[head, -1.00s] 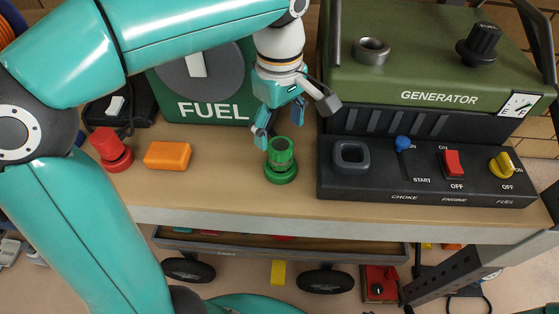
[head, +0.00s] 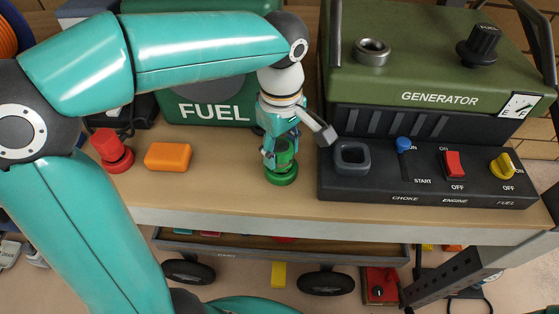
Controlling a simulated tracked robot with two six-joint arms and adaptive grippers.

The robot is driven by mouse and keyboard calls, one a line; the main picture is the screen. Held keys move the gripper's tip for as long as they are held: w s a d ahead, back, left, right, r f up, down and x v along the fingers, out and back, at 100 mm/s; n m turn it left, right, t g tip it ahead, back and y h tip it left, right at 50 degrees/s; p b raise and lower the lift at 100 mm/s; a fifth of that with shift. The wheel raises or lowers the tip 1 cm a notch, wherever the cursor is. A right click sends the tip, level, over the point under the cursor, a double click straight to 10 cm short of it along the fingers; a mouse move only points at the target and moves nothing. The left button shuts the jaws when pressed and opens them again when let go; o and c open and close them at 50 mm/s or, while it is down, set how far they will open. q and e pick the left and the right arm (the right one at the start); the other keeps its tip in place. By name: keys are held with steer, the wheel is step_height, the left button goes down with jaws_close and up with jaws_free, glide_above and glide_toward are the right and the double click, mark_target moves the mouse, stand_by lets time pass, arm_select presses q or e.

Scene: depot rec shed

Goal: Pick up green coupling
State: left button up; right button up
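The green coupling (head: 281,176) stands upright on the wooden bench top, between the fuel can and the generator. It has a wide round base and a narrower upper cylinder. My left gripper (head: 283,152) reaches down over it from above, with its fingers on either side of the upper cylinder. The gripper and its fingers partly hide the top of the coupling. I cannot tell whether the fingers press on it. The coupling's base rests on the bench. My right gripper is not in view.
A red coupling-like piece (head: 111,150) and an orange block (head: 168,156) lie to the left. The green fuel can (head: 218,97) stands behind. The generator's black control panel (head: 378,190) is close on the right. The bench front edge (head: 230,216) is just in front.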

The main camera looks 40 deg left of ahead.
arm_select(q)
steer(key=c, duration=0.4)
step_height(320, 180, up, 20)
steer(key=p, duration=0.3)
steer(key=shift+p, duration=0.35)
